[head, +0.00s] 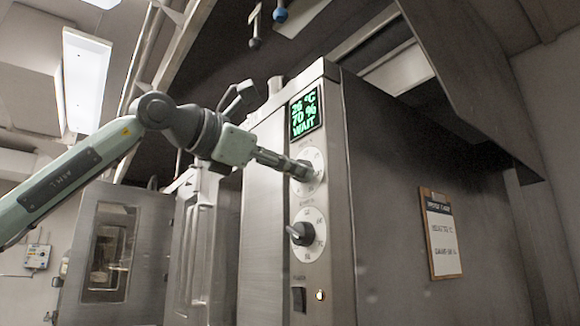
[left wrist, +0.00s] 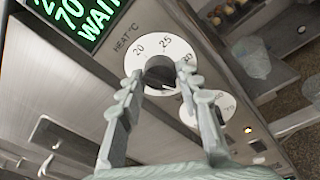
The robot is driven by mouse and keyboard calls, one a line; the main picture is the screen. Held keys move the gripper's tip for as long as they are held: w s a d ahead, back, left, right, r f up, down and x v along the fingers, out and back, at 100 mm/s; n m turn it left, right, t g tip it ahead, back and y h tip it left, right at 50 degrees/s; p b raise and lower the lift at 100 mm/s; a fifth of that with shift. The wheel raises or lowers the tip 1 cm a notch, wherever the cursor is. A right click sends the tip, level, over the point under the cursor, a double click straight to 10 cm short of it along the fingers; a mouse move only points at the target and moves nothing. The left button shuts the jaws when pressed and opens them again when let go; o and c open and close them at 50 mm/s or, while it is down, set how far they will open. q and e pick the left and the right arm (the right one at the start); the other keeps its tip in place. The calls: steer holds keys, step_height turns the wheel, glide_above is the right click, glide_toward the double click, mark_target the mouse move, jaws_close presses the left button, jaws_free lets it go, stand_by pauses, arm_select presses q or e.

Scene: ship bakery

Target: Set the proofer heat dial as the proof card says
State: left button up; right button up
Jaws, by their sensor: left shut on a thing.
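The proofer heat dial (head: 312,158) is the upper white round dial on the steel panel, below a green display (head: 305,114) whose lower lines read 70 % and WAIT. In the left wrist view the dial plate (left wrist: 142,47) is marked HEAT °C, with 20, 25 and 30 legible. My left gripper (left wrist: 160,82) is shut on its dark knob (left wrist: 160,68), one finger on each side. Where the knob points is not clear. The proof card (head: 441,235) hangs on the proofer's right side wall; its heat figure is too small to read surely. My right gripper is not in view.
A second dial (head: 307,236) with a black knob sits just below the heat dial. Under it are a black switch (head: 299,299) and a small lit lamp (head: 320,295). A dark metal hood (head: 465,80) overhangs at upper right.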

arm_select(q)
steer(key=shift+f+m, duration=0.1)
steer(key=shift+m, duration=0.4)
steer(key=o, duration=1.2)
steer(key=shift+c, duration=0.2)
steer(key=v, duration=1.2)
